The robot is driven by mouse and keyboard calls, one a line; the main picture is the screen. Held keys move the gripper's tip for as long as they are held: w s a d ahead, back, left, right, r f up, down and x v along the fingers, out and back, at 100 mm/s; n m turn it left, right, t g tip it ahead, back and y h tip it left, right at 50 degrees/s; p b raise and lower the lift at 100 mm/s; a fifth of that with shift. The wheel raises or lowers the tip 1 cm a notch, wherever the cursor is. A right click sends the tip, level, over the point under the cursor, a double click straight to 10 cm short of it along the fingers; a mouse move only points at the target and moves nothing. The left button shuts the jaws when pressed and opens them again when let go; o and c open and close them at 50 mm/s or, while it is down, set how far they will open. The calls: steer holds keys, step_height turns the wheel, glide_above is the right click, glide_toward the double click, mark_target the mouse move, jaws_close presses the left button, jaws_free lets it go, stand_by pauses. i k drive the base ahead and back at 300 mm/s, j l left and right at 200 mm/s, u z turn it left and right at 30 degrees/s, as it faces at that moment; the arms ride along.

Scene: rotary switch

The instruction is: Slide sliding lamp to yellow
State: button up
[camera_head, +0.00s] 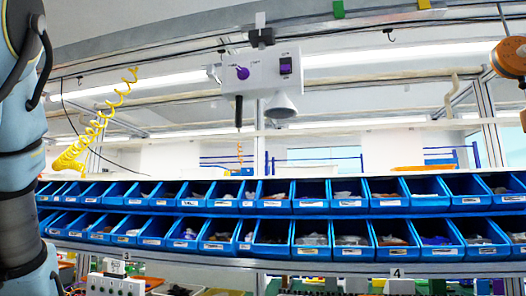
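The sliding lamp (263,75) is a white box with a purple knob on its left, a dark switch on its right, a grey cone and a black rod below. A black clamp (261,37) joins it to the overhead rail (300,36), left of the colour markers. A yellow marker (424,4) sits on the rail at the upper right. A green marker (338,9) lies between the lamp and the yellow one. My gripper is not in view; part of my arm fills the left edge.
Two rows of blue bins (310,195) run across the bench below the lamp. A coiled yellow hose (98,125) hangs at the left. An orange round device (509,57) hangs at the far right. The space between lamp and bins looks mostly open.

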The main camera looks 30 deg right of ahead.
mark_target(265, 80)
steer(key=z, duration=1.1)
steer(key=i+j+z, duration=0.1)
steer(key=j+z, duration=0.75)
steer(key=z, duration=0.15)
steer(key=j+z, duration=0.5)
steer(key=k+j+z, duration=0.2)
steer(key=z, duration=0.3)
steer(key=j, duration=0.1)
